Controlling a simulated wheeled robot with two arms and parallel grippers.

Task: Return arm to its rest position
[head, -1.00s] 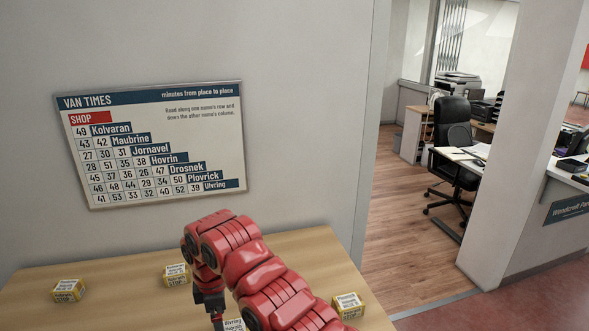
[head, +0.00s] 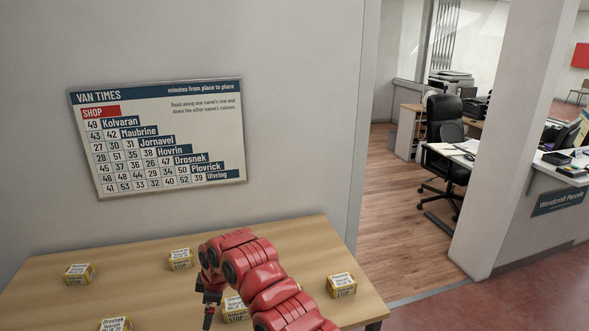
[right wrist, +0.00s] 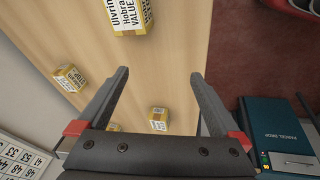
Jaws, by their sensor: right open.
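My right arm, red, reaches over the wooden table (head: 290,235) from the lower right in the head view. Its dark right gripper (head: 207,322) points down beside a yellow-and-white parcel box (head: 236,313), which the arm partly hides. In the right wrist view the right gripper (right wrist: 163,78) has its fingers wide apart with nothing between them. Beyond the fingertips lies a parcel box (right wrist: 130,16) whose label begins with "Ulvring". My left gripper is not in view.
Other parcel boxes stand at the left (head: 80,274), back (head: 180,259), front (head: 115,324) and right (head: 341,285). A van times board (head: 160,140) hangs on the wall. In the right wrist view, a dark blue parcel drop box (right wrist: 272,120) stands at right.

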